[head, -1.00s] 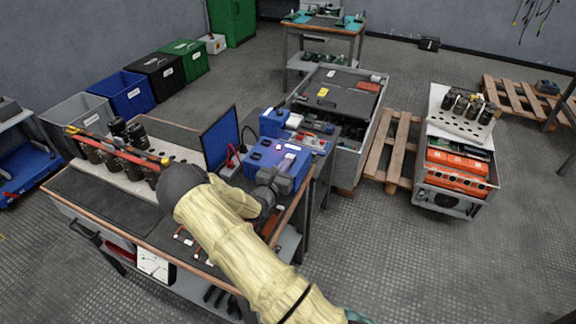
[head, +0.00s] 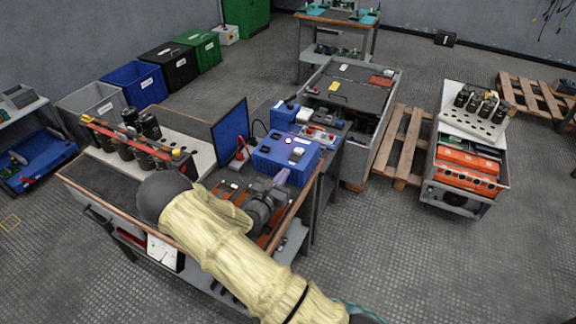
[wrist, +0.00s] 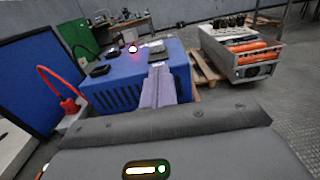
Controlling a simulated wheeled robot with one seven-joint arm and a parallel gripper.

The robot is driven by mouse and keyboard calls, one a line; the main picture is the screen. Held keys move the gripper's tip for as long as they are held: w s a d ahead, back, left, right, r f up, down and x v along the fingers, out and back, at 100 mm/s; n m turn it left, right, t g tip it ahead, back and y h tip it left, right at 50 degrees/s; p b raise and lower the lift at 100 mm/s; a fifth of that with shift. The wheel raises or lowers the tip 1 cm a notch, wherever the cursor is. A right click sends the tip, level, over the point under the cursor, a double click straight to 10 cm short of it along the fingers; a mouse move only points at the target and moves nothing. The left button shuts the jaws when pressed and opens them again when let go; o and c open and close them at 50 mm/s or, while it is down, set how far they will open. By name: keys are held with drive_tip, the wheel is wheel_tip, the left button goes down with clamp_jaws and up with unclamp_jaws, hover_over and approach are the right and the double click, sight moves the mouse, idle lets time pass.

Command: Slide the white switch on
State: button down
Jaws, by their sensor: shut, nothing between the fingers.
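The blue box (head: 268,160) stands on the right end of the workbench, with a lit red-white lamp (head: 288,141) on its top. A small pale piece (head: 297,153), likely the white switch, is on the top near the front; its setting is too small to read. In the wrist view the blue box (wrist: 120,92) is straight ahead, with the lamp (wrist: 132,48) lit and a greyish piece (wrist: 158,53) on top behind the fingertips. My gripper (head: 282,176) is shut and empty at the box's near side. Its fingers (wrist: 159,70) hide part of the box; contact cannot be told.
A blue panel (head: 229,138) stands upright left of the box, with a red cable (wrist: 58,90) beside it. A rack of black capacitors (head: 135,140) is at the bench's left.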

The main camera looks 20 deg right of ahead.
drive_tip(key=v, duration=0.5)
drive_tip(key=shift+s+a, duration=0.1)
drive_tip(key=shift+a, duration=0.15)
drive_tip(key=shift+d, duration=0.1)
drive_tip(key=s+d+r+m+g+y, duration=0.1)
drive_tip(key=s+d+m+g+y, duration=0.15)
drive_tip(key=s+m+g, duration=0.45)
drive_tip(key=s+d+r+m+g+y, duration=0.1)
drive_tip(key=s+d+r+m+g, duration=0.15)
drive_tip(key=s+m+g, duration=0.5)
drive_tip(key=s+a+r+m+t+y, duration=0.2)
drive_tip(key=s+a+r+m+y, duration=0.1)
drive_tip(key=s+a+m+y, duration=0.35)
drive_tip(key=a+r+m+t+y+p, duration=0.1)
drive_tip(key=r+m+p, duration=0.1)
drive_tip(key=r+p, duration=0.4)
drive_tip(key=a+r+m+t+y+p, duration=0.2)
drive_tip(key=r+p, duration=0.4)
drive_tip(key=r, duration=0.5)
drive_tip(key=shift+r+m+y, duration=0.3)
drive_tip(key=shift+m, duration=0.3)
drive_tip(key=shift+a, duration=0.1)
